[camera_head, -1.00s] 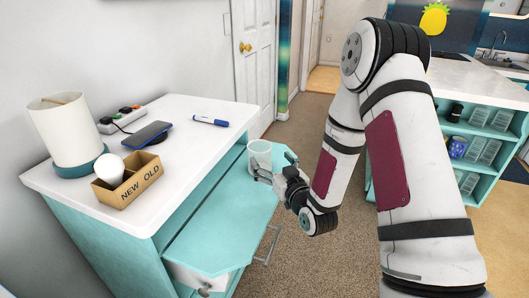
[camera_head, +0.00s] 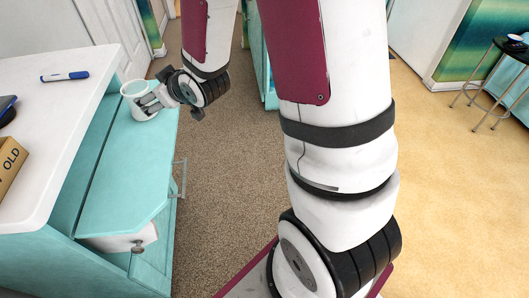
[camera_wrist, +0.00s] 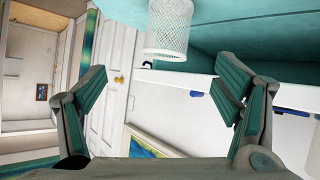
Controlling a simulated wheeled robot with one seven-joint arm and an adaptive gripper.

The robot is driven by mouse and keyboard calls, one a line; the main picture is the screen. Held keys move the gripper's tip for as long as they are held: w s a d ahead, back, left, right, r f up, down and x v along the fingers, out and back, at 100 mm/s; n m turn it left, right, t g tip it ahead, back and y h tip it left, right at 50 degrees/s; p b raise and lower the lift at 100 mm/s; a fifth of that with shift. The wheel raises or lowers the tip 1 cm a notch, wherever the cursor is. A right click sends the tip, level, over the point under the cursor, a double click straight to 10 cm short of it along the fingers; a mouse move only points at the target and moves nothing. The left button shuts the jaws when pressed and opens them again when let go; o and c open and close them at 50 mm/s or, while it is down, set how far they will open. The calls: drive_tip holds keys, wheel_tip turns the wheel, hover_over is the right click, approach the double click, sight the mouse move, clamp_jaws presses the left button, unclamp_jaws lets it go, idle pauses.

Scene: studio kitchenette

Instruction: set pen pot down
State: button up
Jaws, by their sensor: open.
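The pen pot (camera_head: 134,89) is a white mesh cup. It stands upright on the teal pull-out shelf (camera_head: 125,180) near its far end. My gripper (camera_head: 150,101) is beside the pot on its right, with its fingers toward it. In the wrist view the scene is upside down and the pot (camera_wrist: 168,28) shows beyond the two spread fingers, clear of them there. My gripper (camera_wrist: 162,72) is open with nothing between its fingertips. The pot's base is partly hidden by the fingers in the head view.
The white desktop (camera_head: 50,120) beside the shelf holds a blue marker (camera_head: 65,76) and a cardboard box (camera_head: 10,165). Carpet (camera_head: 215,190) is open to the right; a stool (camera_head: 495,85) stands far right.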

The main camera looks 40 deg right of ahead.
drive_tip(key=s+r+m+g, duration=0.1)
drive_tip(key=s+r+g, duration=0.2)
drive_tip(key=s, duration=1)
drive_tip(key=s+a+r+m+g, duration=0.1)
drive_tip(key=s+r+g, duration=0.2)
drive_tip(key=s, duration=1)
drive_tip(key=s+r+m+g+h, duration=0.1)
drive_tip(key=s+r+g, duration=0.3)
drive_tip(key=s, duration=0.9)
drive_tip(key=shift+a+g, duration=0.4)
drive_tip(key=shift+g, duration=0.1)
drive_tip(key=shift+w, duration=0.1)
wheel_tip(320, 180, up, 17)
drive_tip(key=t+p, duration=0.3)
drive_tip(key=p, duration=1.2)
